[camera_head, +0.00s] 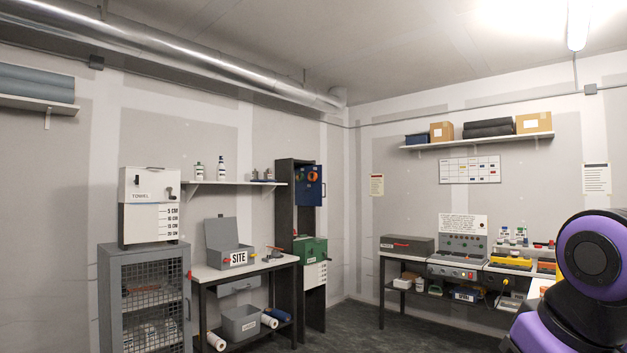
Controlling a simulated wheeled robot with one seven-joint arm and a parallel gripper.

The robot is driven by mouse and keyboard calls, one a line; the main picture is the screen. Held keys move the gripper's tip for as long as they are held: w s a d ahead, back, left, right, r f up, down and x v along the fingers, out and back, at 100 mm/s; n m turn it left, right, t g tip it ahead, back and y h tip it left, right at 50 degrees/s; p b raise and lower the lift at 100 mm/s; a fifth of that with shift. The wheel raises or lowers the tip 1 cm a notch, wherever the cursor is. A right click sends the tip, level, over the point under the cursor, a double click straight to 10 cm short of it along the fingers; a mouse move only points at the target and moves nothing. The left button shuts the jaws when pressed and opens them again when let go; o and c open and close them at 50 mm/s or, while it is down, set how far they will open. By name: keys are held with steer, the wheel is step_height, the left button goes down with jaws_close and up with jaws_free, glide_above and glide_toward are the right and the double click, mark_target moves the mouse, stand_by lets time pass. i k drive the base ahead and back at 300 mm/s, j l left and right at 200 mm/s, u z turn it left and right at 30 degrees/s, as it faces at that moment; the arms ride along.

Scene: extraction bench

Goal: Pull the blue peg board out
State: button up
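A blue board (318,191) stands upright in the upper part of a tall, narrow dark cabinet (286,210) near the room's corner. Round orange items and a red one show near its top. It is small in the view, so pegs and how the board is held cannot be made out. A green box (311,250) sits lower in the same cabinet, above a white marked panel (314,275). My gripper is not in view; only a purple and black part of my arm shows at the right edge, far from the board.
A workbench (283,262) with a grey SITE box (229,246) stands left of the cabinet, next to a mesh-door locker (146,265). Another bench with equipment (457,268) stands at the right. Dark floor (352,330) is open between them.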

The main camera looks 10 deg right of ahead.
mark_target(308, 193)
steer(key=i+j+u, duration=0.3)
steer(key=i, duration=0.25)
steer(key=i+j, duration=0.15)
steer(key=i, duration=0.3)
steer(key=i+j+z, duration=0.1)
steer(key=i, duration=0.35)
steer(key=i+j, duration=0.25)
steer(key=i, duration=0.2)
steer(key=i+j, duration=0.15)
steer(key=i, duration=0.3)
steer(key=i+l+z, duration=0.2)
steer(key=i+z, duration=0.2)
steer(key=i, duration=0.25)
steer(key=i+z, duration=0.45)
steer(key=i, duration=0.25)
steer(key=i+j+z, duration=0.2)
steer(key=i+z, duration=0.2)
steer(key=i, duration=0.25)
steer(key=i+u, duration=0.1)
steer(key=i, duration=0.85)
steer(key=i+u, duration=0.1)
steer(key=i, duration=0.85)
